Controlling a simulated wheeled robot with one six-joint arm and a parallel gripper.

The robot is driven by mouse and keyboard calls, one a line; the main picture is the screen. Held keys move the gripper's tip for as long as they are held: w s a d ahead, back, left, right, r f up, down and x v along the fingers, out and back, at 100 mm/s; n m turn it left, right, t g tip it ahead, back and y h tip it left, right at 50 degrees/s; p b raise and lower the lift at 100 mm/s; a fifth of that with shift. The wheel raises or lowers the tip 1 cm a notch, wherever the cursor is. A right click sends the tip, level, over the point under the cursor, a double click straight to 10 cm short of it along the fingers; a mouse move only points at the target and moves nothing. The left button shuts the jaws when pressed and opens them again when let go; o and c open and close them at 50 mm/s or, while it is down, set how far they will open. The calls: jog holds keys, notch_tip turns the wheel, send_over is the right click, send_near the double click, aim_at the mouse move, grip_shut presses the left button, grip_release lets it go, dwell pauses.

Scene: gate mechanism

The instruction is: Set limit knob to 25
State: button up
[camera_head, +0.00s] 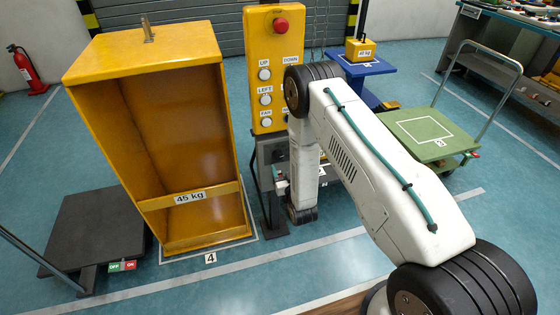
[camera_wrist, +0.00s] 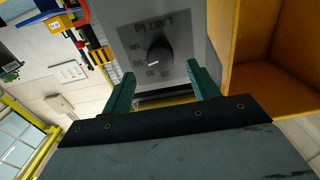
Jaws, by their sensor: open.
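The limit knob (camera_wrist: 160,57) is a round black dial on a grey panel (camera_wrist: 185,30) marked "LIMIT kg", which appears upside down in the wrist view. Small numbers ring the knob. Its white pointer line slants to the lower left of the picture, toward the numbers there; the exact setting is hard to read. My gripper (camera_wrist: 161,70) is open, with its two teal fingers on either side of the knob in the picture. I see no contact. In the head view my arm partly hides the grey box (camera_head: 268,152) below the yellow button panel (camera_head: 274,60).
A yellow crate (camera_head: 185,130) labelled 45 kg stands left of the button panel. A green cart (camera_head: 420,130) and a blue stand (camera_head: 366,66) with a yellow weight are at right. Some floor in front is clear.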

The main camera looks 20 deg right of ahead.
aim_at(279, 158)
jog(key=w, duration=0.5)
jog(key=c, duration=1)
